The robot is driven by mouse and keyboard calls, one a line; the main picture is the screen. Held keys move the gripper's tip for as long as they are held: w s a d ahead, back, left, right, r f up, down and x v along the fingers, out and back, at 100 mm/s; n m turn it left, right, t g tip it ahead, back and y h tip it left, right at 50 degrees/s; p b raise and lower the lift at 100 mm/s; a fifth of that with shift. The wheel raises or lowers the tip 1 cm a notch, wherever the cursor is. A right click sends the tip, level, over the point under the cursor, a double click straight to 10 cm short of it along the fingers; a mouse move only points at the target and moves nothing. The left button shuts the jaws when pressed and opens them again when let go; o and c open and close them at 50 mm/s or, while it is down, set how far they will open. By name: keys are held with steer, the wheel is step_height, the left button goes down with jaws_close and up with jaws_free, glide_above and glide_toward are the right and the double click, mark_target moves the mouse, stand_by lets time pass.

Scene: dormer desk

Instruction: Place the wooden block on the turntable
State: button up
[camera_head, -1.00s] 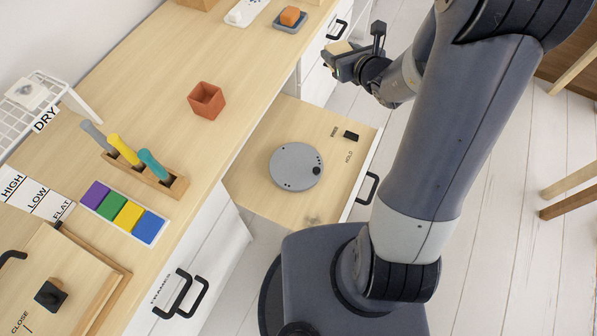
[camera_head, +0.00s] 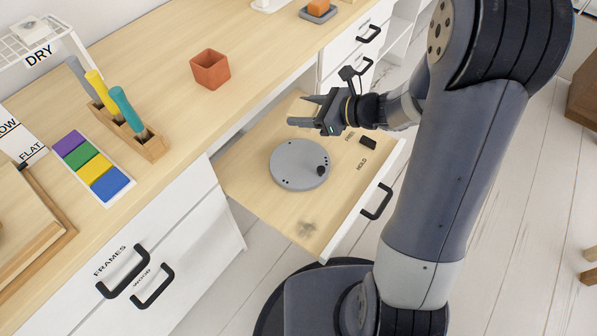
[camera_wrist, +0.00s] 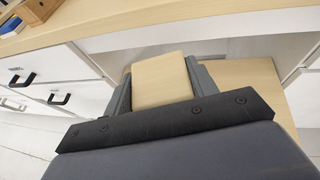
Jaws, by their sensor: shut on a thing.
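My gripper (camera_head: 306,110) is shut on the wooden block, a pale plain piece. The block (camera_wrist: 161,80) shows clearly between the two fingers in the wrist view. In the head view the block (camera_head: 299,106) is partly hidden by the fingers. The turntable (camera_head: 300,165) is a round grey disc with a dark knob and small dark holes. It lies on the pale board of an open drawer. In the picture my gripper and the block are just above the turntable's far side, apart from it. The turntable cannot be made out in the wrist view.
A small black switch (camera_head: 368,143) sits on the drawer board by the words FREE and HOLD. The desk edge runs along the drawer's left. On the desk stand a terracotta pot (camera_head: 210,70), a tool rack (camera_head: 146,147) and a colour palette (camera_head: 94,168).

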mark_target(300, 161)
steer(key=f, duration=0.1)
steer(key=s+f+n+g+b, duration=0.1)
steer(key=s+a+f+g, duration=0.1)
steer(key=shift+f+n+y+b, duration=0.15)
steer(key=shift+n+y+b, duration=0.15)
steer(key=shift+b, duration=0.1)
step_height(300, 161, down, 10)
steer(key=b, duration=0.4)
steer(key=shift+f, duration=0.1)
steer(key=shift+f, duration=0.15)
steer(key=o, duration=1)
steer(key=shift+r, duration=0.3)
steer(key=p+v, duration=0.3)
steer(key=v, duration=0.9)
